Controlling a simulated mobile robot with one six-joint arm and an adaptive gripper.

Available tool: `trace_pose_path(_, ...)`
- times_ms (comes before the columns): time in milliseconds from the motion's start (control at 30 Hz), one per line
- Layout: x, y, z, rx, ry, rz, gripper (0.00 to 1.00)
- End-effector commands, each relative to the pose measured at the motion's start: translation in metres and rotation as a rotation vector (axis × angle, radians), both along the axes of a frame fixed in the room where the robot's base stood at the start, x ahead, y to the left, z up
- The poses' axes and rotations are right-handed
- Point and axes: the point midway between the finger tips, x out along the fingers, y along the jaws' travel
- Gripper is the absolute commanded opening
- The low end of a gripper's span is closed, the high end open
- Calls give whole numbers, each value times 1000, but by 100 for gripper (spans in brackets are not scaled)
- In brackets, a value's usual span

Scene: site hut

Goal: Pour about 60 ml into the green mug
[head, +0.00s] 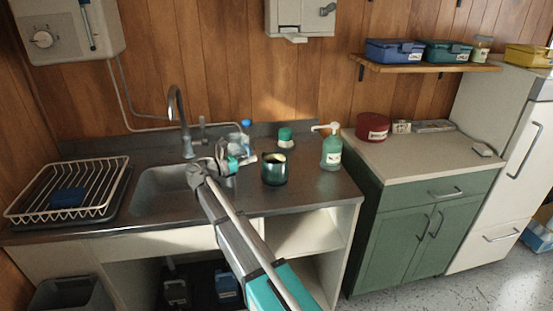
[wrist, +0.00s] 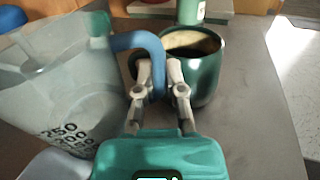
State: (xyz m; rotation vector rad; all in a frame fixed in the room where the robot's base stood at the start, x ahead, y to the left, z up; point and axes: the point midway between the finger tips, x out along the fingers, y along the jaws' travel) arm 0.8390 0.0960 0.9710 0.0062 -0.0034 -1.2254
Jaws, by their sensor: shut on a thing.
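The green mug (head: 274,169) stands upright on the counter, right of the sink; in the wrist view the mug (wrist: 205,75) is just beyond my fingertips, its inside pale brown. My gripper (wrist: 160,75) is shut on the blue handle of a clear measuring jug (wrist: 55,85) with black volume marks. In the head view my gripper (head: 222,168) is left of the mug, and the jug (head: 238,146) is partly hidden behind it. The jug is left of the mug; I cannot tell its liquid level. No stream shows.
A green soap pump bottle (head: 331,150) stands right of the mug, and a small green-topped item (head: 285,138) behind it. The tap (head: 180,120) and sink (head: 160,190) are to the left, with a white dish rack (head: 70,188) beyond. The counter's front right is clear.

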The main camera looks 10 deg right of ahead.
Motion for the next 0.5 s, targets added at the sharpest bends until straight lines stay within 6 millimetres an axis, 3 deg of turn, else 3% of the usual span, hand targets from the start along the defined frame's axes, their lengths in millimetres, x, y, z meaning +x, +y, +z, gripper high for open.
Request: trace_pose_path(500,-2,-13,16,59,-32,-14,0)
